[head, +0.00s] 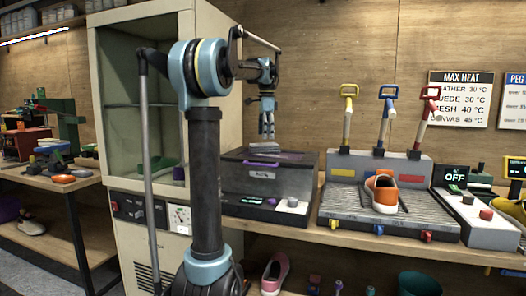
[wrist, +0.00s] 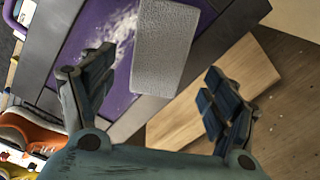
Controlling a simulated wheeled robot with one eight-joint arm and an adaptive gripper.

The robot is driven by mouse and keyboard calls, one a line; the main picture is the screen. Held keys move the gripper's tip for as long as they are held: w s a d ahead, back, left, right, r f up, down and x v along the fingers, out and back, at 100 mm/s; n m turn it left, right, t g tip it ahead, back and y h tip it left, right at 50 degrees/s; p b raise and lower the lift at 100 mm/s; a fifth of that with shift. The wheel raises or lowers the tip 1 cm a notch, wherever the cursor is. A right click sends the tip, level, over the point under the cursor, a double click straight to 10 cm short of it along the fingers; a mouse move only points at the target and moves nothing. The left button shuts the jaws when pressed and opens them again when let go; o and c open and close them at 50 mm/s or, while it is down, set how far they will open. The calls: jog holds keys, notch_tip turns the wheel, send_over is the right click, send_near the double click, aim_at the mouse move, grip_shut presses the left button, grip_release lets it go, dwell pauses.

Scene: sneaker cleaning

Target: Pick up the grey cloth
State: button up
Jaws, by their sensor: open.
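The grey cloth (wrist: 165,45) is a pale, textured rectangle in the wrist view. It lies on the purple top of a dark box (wrist: 70,55), with whitish smears beside it. In the head view the cloth (head: 264,148) is a small grey slab on the box lid (head: 235,172). My gripper (head: 266,134) points down just above it, with the fingers spread. In the wrist view my open gripper (wrist: 158,72) has one finger on each side of the cloth's near part, and nothing is held. The exact height gap is hard to tell.
An orange shoe (head: 382,192) stands on a ribbed tray (head: 345,205) to the right. Behind it rise yellow, blue and red-handled brushes (head: 387,115). A tall cabinet (head: 115,120) stands left of the box. A control panel (head: 485,222) sits farther right.

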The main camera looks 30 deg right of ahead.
aim_at(264, 144)
jog(key=shift+w+a+f, duration=0.1)
jog(key=shift+a+f, duration=0.05)
jog(key=shift+f, duration=1.25)
jog(key=shift+w+a+f, duration=0.1)
jog(key=shift+f, duration=1.25)
jog(key=shift+c, duration=0.2)
jog(key=c, duration=1.1)
notch_tip(264, 144, up, 10)
jog(key=shift+r, duration=0.1)
